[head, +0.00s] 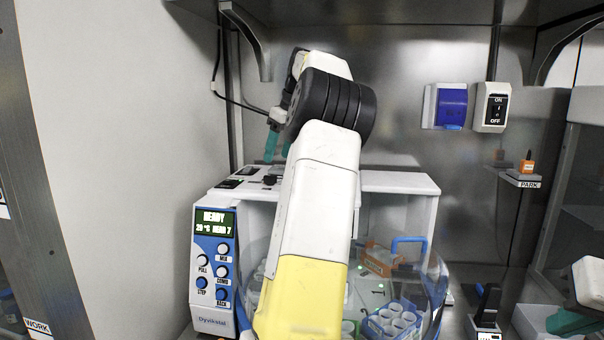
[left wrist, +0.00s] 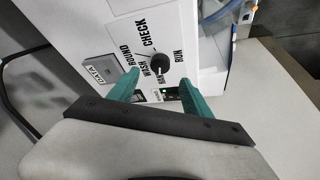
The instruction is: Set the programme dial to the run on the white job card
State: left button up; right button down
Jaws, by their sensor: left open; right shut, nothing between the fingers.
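The programme dial (left wrist: 160,65) is a black knob on a white panel with printed words around it, among them WASH, CHECK and RUN. A pale mark at its lower side seems to point towards the gripper side; the exact setting is hard to read. My left gripper (left wrist: 160,94) is open, its teal fingers apart on either side below the dial, with nothing between them. In the head view my left gripper (head: 276,146) is over the back left of the white machine (head: 400,184). My right gripper (head: 570,322) is shut at the lower right edge. I cannot make out a white job card.
The machine's front panel (head: 214,265) has a lit display reading READY and several buttons. A clear bowl (head: 437,285) holds racks, including a blue tube rack (head: 405,306). My left arm hides much of the middle. An ON/OFF switch (head: 494,108) and a PARK shelf (head: 522,180) are at right.

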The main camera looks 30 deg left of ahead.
aim_at(270, 175)
pick_arm(q)
jog(key=x, duration=0.7)
jog(key=shift+a+f, duration=0.15)
jog(key=shift+f, duration=0.1)
jog(key=shift+c, duration=0.4)
grip_shut()
jog(key=shift+m, duration=0.4)
jog(key=m+t, duration=0.1)
jog(key=m, duration=0.1)
jog(key=m+t, duration=0.1)
jog(key=m, duration=0.1)
jog(key=shift+s+a+m+h, duration=0.1)
jog(key=shift+s+m+h, duration=0.05)
jog(key=shift+m+h, duration=0.15)
jog(key=m+t+h, duration=0.1)
jog(key=m, duration=0.3)
jog(key=shift+m, duration=0.3)
